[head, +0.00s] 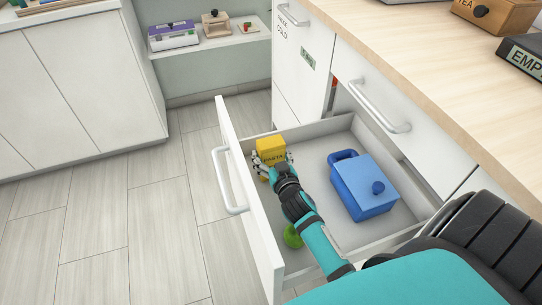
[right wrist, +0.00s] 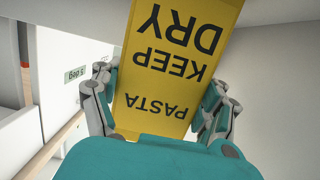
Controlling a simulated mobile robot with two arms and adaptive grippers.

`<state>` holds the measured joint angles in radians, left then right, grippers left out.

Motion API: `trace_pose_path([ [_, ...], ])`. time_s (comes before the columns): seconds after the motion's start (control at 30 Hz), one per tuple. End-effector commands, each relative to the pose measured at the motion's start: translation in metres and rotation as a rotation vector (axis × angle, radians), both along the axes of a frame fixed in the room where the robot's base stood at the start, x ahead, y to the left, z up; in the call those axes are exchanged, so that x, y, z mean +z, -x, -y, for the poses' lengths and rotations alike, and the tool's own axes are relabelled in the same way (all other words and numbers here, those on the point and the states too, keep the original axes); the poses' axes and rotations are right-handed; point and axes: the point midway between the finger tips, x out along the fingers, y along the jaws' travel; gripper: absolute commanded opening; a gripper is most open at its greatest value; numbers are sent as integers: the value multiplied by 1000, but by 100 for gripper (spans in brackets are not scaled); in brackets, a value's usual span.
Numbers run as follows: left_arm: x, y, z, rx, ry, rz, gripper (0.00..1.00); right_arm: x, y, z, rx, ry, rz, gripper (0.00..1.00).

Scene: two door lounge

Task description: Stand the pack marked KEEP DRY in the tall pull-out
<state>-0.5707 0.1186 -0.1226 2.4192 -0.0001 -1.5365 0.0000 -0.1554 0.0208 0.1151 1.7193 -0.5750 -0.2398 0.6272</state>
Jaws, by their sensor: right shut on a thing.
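The yellow pack (head: 270,148), marked PASTA and KEEP DRY, is at the far left corner of an open white drawer (head: 250,205). Its lettering shows upside down in the right wrist view (right wrist: 165,65). My right gripper (head: 272,165) reaches down into the drawer and is shut on the pack, with a finger on each side (right wrist: 160,105). The pack looks roughly upright in the head view; its bottom is hidden, so I cannot tell whether it touches the drawer floor. My left gripper is not in view.
A blue lidded box (head: 363,185) stands in the drawer's right part. A green round thing (head: 292,236) lies near my arm. A cabinet front marked COLD (head: 298,65) stands beyond the drawer. The wooden counter (head: 400,40) runs along the right. The floor at left is clear.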

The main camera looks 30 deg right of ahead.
Motion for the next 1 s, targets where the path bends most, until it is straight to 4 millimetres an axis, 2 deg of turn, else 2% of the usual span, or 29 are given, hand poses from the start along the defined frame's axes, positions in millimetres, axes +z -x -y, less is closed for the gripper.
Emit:
trace_pose_path([
  [0.03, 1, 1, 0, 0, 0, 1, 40, -2, 0, 0, 0, 0, -1, 75],
  [0.23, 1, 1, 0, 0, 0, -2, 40, -1, 0, 0, 0, 0, -1, 100],
  [0.57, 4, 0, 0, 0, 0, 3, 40, 4, 0, 0, 0, 0, 0, 100],
  [0.8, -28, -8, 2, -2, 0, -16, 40, 10, 38, -10, -1, -3, -3, 100],
  [1.0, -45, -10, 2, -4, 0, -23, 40, 15, 64, -16, -1, -1, -2, 100],
])
